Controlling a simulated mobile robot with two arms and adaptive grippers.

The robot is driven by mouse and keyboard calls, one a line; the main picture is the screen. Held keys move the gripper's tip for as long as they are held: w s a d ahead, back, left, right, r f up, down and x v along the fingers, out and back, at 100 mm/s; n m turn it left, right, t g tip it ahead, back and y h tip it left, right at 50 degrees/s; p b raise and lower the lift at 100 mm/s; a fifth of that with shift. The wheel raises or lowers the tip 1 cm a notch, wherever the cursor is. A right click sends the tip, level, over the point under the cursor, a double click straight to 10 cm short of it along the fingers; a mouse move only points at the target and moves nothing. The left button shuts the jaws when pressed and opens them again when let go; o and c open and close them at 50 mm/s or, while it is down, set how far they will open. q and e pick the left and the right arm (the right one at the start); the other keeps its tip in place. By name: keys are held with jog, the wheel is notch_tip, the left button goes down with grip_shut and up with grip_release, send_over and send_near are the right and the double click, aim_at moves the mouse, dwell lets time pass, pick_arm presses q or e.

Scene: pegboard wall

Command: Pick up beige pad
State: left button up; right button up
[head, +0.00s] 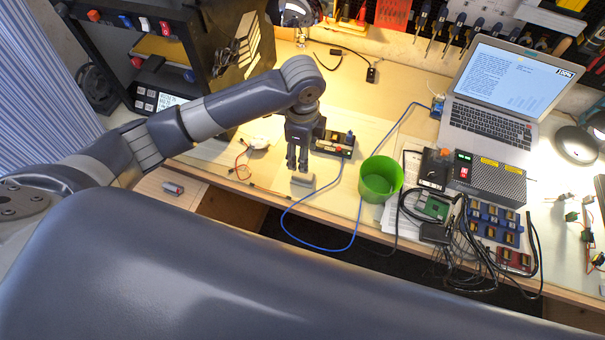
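My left gripper (297,163) points down over the front part of the workbench. Its two fingers look close together, and I cannot tell how far apart they are. A small greyish-beige block (303,181) lies just below and slightly right of the fingertips. It may be the beige pad; its colour is hard to judge. I cannot tell whether the fingers touch it. My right gripper is not in view.
A small dark terminal board (333,143) sits right of the gripper. A green cup (380,179) stands farther right, with a blue cable (318,246) looping in front. Black wires, boards and a laptop (497,100) crowd the right. A dark rack (175,50) stands at left.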

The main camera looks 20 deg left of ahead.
pick_arm(q)
send_over(303, 175)
jog(key=f, duration=0.4)
jog(key=shift+w+a+f, duration=0.15)
jog(key=shift+w+f, duration=0.05)
jog(key=f+p, duration=0.1)
jog(key=f, duration=0.3)
jog(key=shift+s+f+p, duration=0.1)
jog(key=shift+s+p, duration=0.1)
jog(key=shift+p, duration=0.15)
jog(key=shift+f, duration=0.5)
jog(key=c, duration=1.1)
